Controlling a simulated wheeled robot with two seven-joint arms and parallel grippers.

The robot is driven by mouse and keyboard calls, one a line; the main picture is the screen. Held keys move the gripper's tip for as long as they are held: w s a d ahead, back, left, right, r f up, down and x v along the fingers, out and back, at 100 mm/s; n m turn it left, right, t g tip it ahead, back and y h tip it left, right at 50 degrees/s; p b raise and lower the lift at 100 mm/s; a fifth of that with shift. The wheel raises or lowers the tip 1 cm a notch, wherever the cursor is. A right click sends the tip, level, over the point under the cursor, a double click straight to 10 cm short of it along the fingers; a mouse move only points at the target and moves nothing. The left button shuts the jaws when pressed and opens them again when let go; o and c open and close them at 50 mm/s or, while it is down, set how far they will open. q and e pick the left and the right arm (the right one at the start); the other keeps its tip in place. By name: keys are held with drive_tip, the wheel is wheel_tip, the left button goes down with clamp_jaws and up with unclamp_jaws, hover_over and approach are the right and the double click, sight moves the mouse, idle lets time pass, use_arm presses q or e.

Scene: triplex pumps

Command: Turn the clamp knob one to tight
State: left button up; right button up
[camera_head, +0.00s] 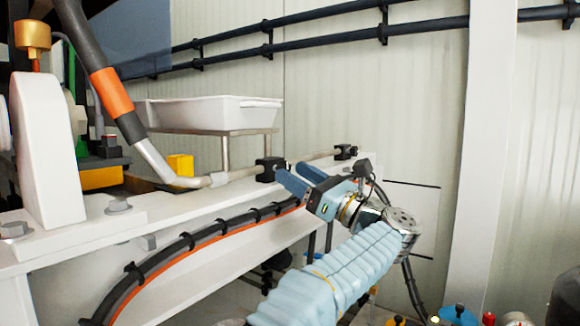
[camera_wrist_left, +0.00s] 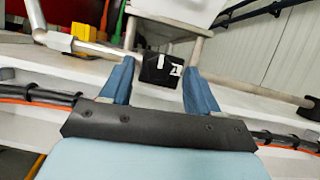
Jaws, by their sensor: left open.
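A black clamp knob (camera_head: 268,169) sits on a thin metal rod along the top of the white frame. It also shows in the left wrist view (camera_wrist_left: 158,71), with a white mark on its face that I cannot read surely. A second black clamp (camera_head: 346,152) sits farther along the rod, to the right. My left gripper (camera_head: 293,177) is open, its two blue fingers pointing toward the nearer knob. In the left wrist view the knob appears between the fingertips, with gaps on both sides. Contact cannot be made out. My right gripper is not in view.
A white tray (camera_head: 215,113) stands on a metal stand behind the rod. A hose with an orange band (camera_head: 110,92) joins the rod at left. Black and orange cables (camera_head: 190,243) run along the frame's front. A yellow block (camera_head: 180,165) lies near the hose.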

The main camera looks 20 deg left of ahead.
use_arm(q)
drive_tip(key=shift+x, duration=1.2)
